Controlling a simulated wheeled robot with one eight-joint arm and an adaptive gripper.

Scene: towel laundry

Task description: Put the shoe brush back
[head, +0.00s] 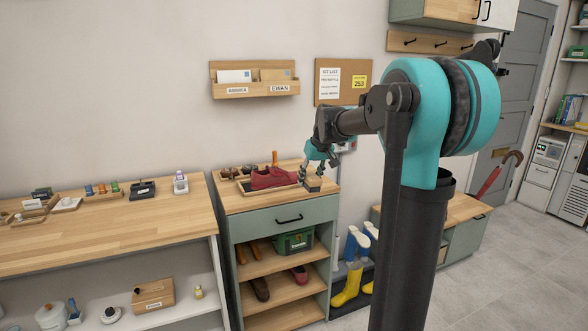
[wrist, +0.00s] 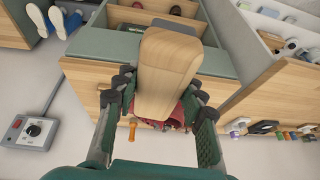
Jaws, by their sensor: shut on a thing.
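The shoe brush (wrist: 168,62), a pale wooden block with rounded ends, is between the fingers of my gripper (wrist: 162,90) in the wrist view. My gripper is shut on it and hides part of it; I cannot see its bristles. I cannot tell whether the brush touches the top.
A letter rack (head: 255,90) and a cork board (head: 360,70) hang above. A wooden bench (head: 100,229) with small items stands left. Boots (head: 347,285) stand right of the cabinet.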

